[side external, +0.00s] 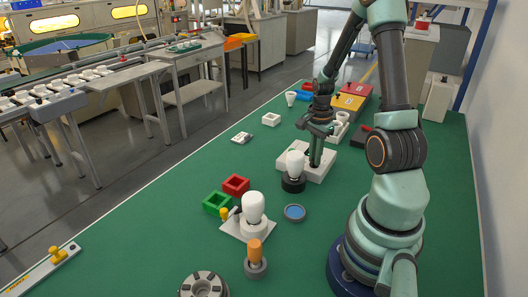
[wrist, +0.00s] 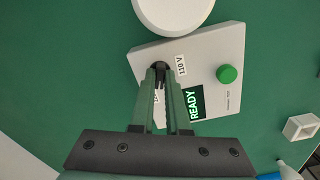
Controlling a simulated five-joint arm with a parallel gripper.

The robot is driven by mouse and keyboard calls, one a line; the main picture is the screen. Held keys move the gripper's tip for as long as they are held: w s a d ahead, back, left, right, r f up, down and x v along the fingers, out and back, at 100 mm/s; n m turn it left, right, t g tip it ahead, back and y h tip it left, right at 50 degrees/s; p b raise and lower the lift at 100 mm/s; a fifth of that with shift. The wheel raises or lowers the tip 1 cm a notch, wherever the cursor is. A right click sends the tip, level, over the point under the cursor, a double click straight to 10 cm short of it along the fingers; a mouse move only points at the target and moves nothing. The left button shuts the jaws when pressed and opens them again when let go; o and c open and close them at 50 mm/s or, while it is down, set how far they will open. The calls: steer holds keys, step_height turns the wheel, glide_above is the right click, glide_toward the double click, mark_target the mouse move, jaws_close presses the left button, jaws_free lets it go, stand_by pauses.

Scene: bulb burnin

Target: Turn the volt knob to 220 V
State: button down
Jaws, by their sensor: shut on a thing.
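A white control box (wrist: 212,50) fills the upper middle of the wrist view. It has a dark volt knob (wrist: 159,67), a "110 V" label (wrist: 181,66), a second label mostly hidden by my fingers, a green "READY" display (wrist: 194,104) and a round green button (wrist: 227,74). My gripper (wrist: 160,73) is shut on the knob, with a finger on either side of it. The knob's pointer direction cannot be made out. In the side view my gripper (side external: 316,162) points down onto the white box (side external: 327,160); the knob is hidden there.
A white bulb (side external: 295,160) in a black holder stands just in front of the box. Another bulb (side external: 252,206) stands on a white plate nearer the camera. Red (side external: 236,185) and green (side external: 216,203) square trays and a blue disc (side external: 294,212) lie nearby.

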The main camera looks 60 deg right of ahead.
steer(key=shift+m, duration=0.8)
steer(key=c, duration=0.9)
jaws_free()
step_height(320, 180, up, 12)
steer(key=w+a+r+n+t, duration=0.1)
steer(key=a+r+n+t, duration=0.1)
steer(key=a+n, duration=0.6)
steer(key=w+a+r+n+t, duration=0.1)
steer(key=w+a+r+n, duration=0.1)
steer(key=a+n, duration=0.6)
steer(key=w+a+r+n+t, duration=0.2)
steer(key=a+r+n, duration=0.2)
steer(key=a+n, duration=0.3)
steer(key=a, duration=0.3)
steer(key=shift+r+n+t, duration=0.3)
steer(key=shift+n, duration=0.1)
